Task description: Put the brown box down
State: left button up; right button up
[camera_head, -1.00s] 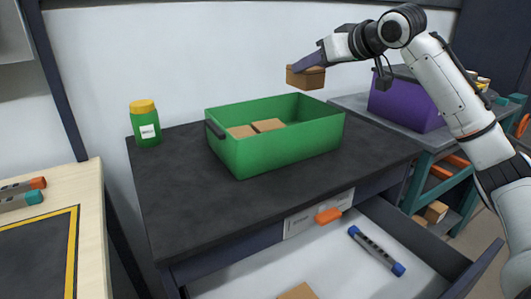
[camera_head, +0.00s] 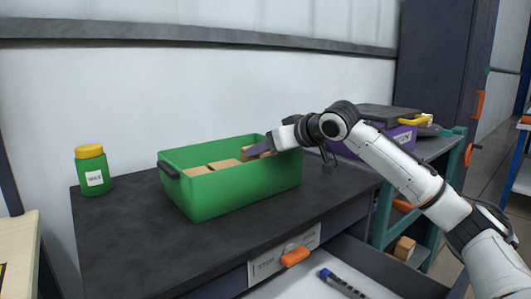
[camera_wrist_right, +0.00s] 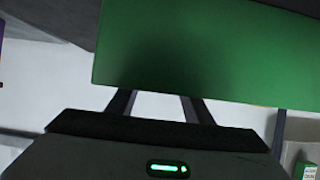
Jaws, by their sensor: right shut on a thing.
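My right gripper (camera_head: 260,149) reaches into the far right part of the green bin (camera_head: 245,188) in the head view. It is shut on the brown box (camera_head: 266,155), which is partly hidden by the fingers and sits low, at about rim level or below. I cannot tell whether it touches the bin floor. Other brown boxes (camera_head: 223,164) lie in the bin to its left. In the right wrist view the green bin wall (camera_wrist_right: 200,50) covers the fingertips, and the held box is hidden. My left gripper is not in view.
The bin stands on a dark worktop (camera_head: 125,235). A green jar with a yellow lid (camera_head: 92,170) stands at the left. A purple bin (camera_head: 403,135) stands on the bench at right.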

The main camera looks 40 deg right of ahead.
jog(key=shift+r, duration=0.1)
jog(key=shift+f+b, duration=0.45)
jog(key=shift+f, duration=0.15)
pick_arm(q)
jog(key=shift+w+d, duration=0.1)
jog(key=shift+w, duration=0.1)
pick_arm(e)
jog(key=o, duration=1.1)
jog(key=shift+r, duration=0.1)
